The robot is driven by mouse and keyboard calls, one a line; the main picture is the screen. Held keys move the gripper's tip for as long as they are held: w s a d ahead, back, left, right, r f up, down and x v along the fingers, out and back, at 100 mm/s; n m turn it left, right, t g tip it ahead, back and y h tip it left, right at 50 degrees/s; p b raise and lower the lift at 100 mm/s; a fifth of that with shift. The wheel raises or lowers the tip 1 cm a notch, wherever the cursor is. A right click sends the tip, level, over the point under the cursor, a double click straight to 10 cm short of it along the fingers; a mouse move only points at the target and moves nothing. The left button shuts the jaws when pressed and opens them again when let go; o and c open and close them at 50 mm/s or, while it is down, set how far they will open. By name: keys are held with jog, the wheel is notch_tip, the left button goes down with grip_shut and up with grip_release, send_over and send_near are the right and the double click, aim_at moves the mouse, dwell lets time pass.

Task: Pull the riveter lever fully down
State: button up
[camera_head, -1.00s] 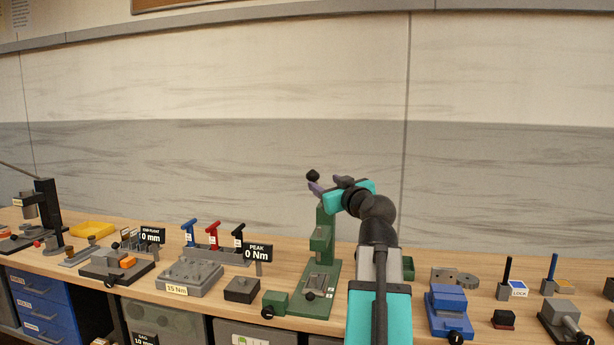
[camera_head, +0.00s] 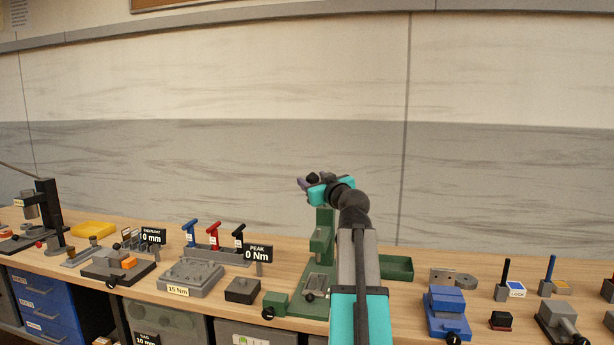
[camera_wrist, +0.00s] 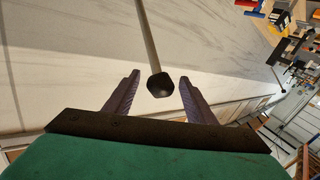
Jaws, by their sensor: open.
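The green riveter (camera_head: 322,240) stands on the bench right of the middle, with its base on the wood. Its lever ends in a black knob (camera_head: 312,178) above the riveter's column. In the wrist view the knob (camera_wrist: 160,85) sits between the tips of my open gripper (camera_wrist: 158,88), with a gap on both sides. The lever's thin grey rod (camera_wrist: 146,38) runs up from the knob in that view. In the head view my gripper (camera_head: 305,183) is at the knob, and my arm hides part of the riveter's right side.
A green tray (camera_head: 397,268) lies right of my arm, and a blue vise (camera_head: 447,310) stands further right. The space above the bench is clear.

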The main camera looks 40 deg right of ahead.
jog(key=shift+p+x, duration=0.45)
jog(key=shift+x, duration=1.7)
jog(key=shift+c, duration=0.4)
grip_shut()
jog(key=shift+w+a, duration=0.1)
jog(key=shift+a, duration=0.1)
